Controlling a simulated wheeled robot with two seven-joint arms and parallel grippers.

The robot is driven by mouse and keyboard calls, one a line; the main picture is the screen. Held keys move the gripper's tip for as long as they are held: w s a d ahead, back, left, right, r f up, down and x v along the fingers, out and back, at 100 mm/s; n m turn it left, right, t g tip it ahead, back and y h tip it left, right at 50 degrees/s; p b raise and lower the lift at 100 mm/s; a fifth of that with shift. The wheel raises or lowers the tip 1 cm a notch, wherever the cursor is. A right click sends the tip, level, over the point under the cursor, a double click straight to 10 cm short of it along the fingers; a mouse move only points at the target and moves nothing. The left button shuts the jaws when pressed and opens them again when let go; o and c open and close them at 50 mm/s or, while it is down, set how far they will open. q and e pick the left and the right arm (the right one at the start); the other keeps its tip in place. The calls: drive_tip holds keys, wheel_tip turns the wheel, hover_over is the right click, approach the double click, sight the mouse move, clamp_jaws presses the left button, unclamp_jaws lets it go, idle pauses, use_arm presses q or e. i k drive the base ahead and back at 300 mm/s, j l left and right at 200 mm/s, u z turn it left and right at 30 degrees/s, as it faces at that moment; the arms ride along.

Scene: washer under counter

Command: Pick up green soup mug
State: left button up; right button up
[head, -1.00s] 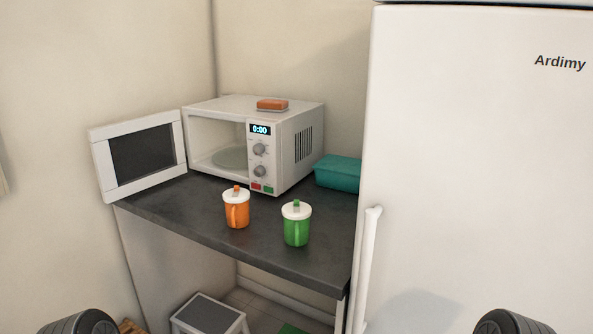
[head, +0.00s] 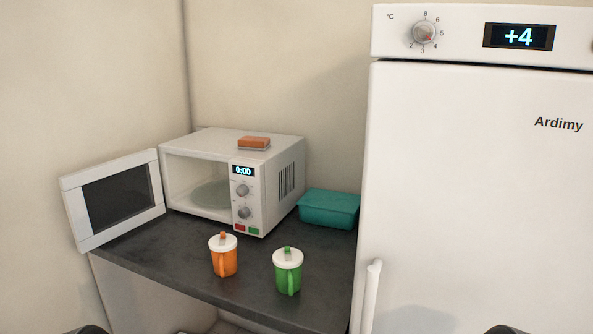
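The green soup mug (head: 288,275) stands upright on the dark counter, near its front edge. It has a white lid with a green knob, and its handle faces me. An orange mug (head: 223,258) of the same shape stands to its left, apart from it. My grippers are not in view. Only dark rounded parts of my arms show at the bottom edge, left and right, well short of the mugs.
A white microwave (head: 272,184) with its door (head: 112,200) swung open stands behind the mugs. An orange sponge-like block (head: 254,142) lies on top. A teal container (head: 329,209) sits at the back right. A white fridge (head: 470,190) with a handle (head: 371,296) bounds the counter (head: 180,267) on the right.

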sight(287, 266)
drive_tip(key=i+j+z, duration=0.2)
drive_tip(key=j, duration=0.15)
drive_tip(key=i+j+z, duration=0.2)
drive_tip(key=j, duration=0.15)
drive_tip(key=j+z, duration=0.2)
drive_tip(key=j, duration=0.15)
drive_tip(key=i+j+z, duration=0.2)
drive_tip(key=j, duration=0.2)
drive_tip(key=k, duration=0.1)
